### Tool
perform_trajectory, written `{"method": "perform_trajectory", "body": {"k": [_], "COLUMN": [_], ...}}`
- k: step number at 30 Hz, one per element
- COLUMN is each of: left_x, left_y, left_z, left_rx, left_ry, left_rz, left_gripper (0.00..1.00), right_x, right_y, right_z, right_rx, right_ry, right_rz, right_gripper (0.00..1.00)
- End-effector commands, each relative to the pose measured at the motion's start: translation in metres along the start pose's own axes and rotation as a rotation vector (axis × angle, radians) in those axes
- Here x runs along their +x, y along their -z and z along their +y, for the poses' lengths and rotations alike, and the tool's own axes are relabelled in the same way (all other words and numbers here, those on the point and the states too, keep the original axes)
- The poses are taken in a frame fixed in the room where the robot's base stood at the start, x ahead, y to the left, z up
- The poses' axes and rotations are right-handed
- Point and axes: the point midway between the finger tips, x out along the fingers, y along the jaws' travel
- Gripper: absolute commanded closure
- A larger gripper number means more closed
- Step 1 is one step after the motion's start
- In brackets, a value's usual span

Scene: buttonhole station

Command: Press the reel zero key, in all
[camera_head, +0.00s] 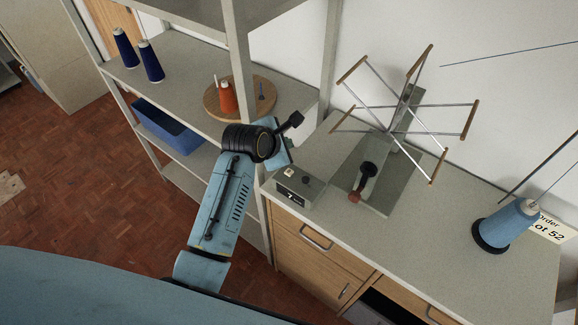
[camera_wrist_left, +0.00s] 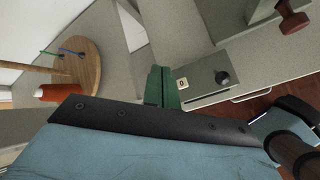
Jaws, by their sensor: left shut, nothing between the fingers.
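The reel counter is a small grey box (camera_head: 297,187) at the front left corner of the worktop. Its top has a pale key (camera_head: 289,172) and a dark knob, and its front has a small dark display. In the left wrist view the box (camera_wrist_left: 203,88) shows the pale key, marked 0 (camera_wrist_left: 182,83), and the black knob (camera_wrist_left: 222,77). My left gripper (camera_head: 290,145) is near the box, on its far left side, partly hidden by its wrist. Its green fingers (camera_wrist_left: 163,88) are shut and empty, beside the key in the wrist view. I cannot tell their height above it.
A reel with wooden-tipped arms (camera_head: 397,125) stands behind the box, with a red-handled crank (camera_head: 360,185) close to its right. A blue thread cone (camera_head: 509,225) stands farther right. Left are shelves with an orange cone (camera_head: 227,97) on a round board (camera_head: 212,107).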

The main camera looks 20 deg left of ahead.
Motion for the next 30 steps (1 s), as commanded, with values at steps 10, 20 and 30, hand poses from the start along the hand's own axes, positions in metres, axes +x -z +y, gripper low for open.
{"method": "perform_trajectory", "body": {"k": [10,20,30], "left_x": [-0.001,0.018,0.051], "left_y": [-0.002,0.013,0.035], "left_z": [0.002,-0.013,-0.037], "left_rx": [-0.019,-0.015,-0.018], "left_ry": [-0.002,0.002,-0.001], "left_rz": [-0.003,0.001,-0.002], "left_gripper": [1.0,1.0,1.0], "right_x": [0.0,0.0,0.009], "right_y": [0.001,0.001,0.0], "right_z": [-0.001,-0.002,-0.002], "right_rx": [0.001,0.002,0.001], "right_ry": [0.001,0.003,0.003], "right_rz": [0.001,0.001,0.001], "right_gripper": [0.64,0.64,0.64]}}
